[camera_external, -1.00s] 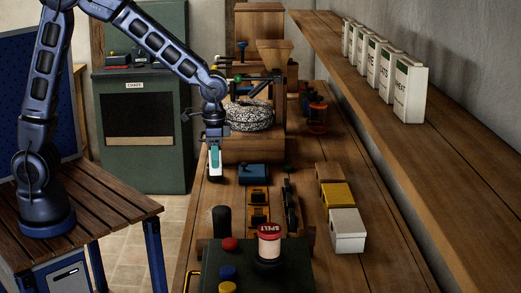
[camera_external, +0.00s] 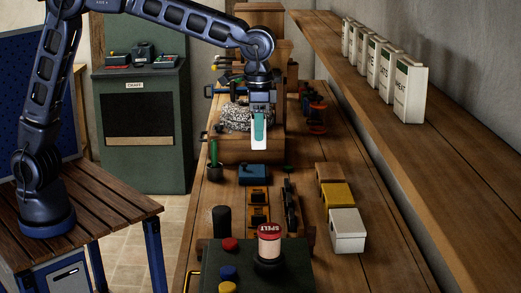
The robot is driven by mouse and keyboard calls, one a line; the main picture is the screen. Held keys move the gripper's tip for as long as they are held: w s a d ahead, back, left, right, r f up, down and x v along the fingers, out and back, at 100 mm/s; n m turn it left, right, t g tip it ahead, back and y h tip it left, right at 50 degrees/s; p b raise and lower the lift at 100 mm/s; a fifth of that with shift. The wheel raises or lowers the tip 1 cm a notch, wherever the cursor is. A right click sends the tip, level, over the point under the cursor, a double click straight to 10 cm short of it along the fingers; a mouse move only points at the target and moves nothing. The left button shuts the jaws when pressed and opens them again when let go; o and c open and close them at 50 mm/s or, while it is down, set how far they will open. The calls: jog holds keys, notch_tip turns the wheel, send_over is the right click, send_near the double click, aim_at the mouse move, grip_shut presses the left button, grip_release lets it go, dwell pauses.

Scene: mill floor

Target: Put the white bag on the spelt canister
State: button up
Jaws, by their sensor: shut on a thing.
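The spelt canister (camera_external: 269,244) has a red lid marked SPELT and a pale body. My gripper (camera_external: 259,145) hangs pointing down over the bench, in front of the speckled grey stone.
A blue block (camera_external: 253,174) and orange-brown pieces sit mid-bench. The control box (camera_external: 228,260) carries coloured buttons. A shelf (camera_external: 400,140) with white packets runs along the right wall.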

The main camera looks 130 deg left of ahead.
jog(key=w+d+r, duration=0.5)
jog(key=w+d, duration=0.1)
jog(key=w, duration=0.3)
notch_tip(320, 180, up, 5)
send_over(269, 223)
notch_tip(269, 223, down, 19)
jog(key=shift+f, duration=0.1)
jog(key=o, duration=1)
jog(key=shift+o, duration=0.2)
